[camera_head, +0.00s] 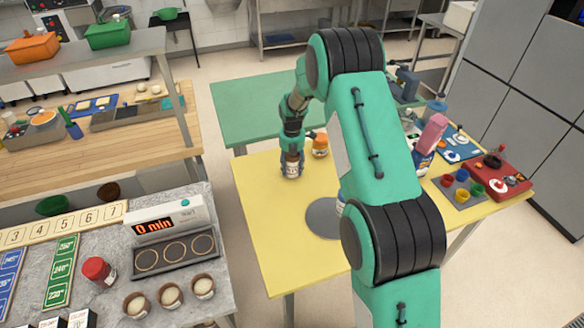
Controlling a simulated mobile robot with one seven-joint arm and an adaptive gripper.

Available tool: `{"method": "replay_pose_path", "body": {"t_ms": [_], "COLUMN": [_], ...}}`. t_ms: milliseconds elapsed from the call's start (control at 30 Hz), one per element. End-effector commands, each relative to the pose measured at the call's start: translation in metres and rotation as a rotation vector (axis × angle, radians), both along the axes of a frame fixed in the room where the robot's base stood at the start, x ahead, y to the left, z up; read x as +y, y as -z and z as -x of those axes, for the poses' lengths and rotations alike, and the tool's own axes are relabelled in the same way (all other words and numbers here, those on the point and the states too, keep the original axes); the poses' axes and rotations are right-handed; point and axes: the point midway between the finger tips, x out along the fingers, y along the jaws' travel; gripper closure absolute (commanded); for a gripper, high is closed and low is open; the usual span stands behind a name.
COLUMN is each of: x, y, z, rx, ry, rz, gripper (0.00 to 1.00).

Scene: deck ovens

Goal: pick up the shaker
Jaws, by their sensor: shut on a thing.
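My gripper (291,158) is over the yellow table (265,220), pointing down. It is shut on a small jar-like shaker (291,170) with a pale label and dark contents. The shaker is upright at the table's left part; I cannot tell whether its base touches the tabletop. Its top is hidden by my gripper's fingers.
A grey round disc (323,217) lies on the yellow table, partly behind my arm. A green table (260,108) stands behind. A red-lidded jar (98,270) is on the left counter.

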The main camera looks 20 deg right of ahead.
Motion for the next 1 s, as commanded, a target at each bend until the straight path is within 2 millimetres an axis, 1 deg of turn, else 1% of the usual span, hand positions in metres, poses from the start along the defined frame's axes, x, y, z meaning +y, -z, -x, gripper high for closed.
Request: {"method": "replay_pose_path", "body": {"t_ms": [167,300,367,567,800,1000], "x": [0.000,0.000,0.001,0.004,0.009,0.013], "y": [-0.017,-0.036,-0.034,-0.038,-0.041,-0.044], "z": [-0.001,0.001,0.010,0.041,0.086,0.119], "rx": [-0.003,-0.001,0.000,-0.001,-0.001,0.000], "ry": [0.000,0.000,0.000,0.000,0.000,0.000], "rz": [0.000,0.000,0.000,0.000,0.001,0.000], "gripper": [0.86,0.86,0.86,0.86,0.86,0.86]}}
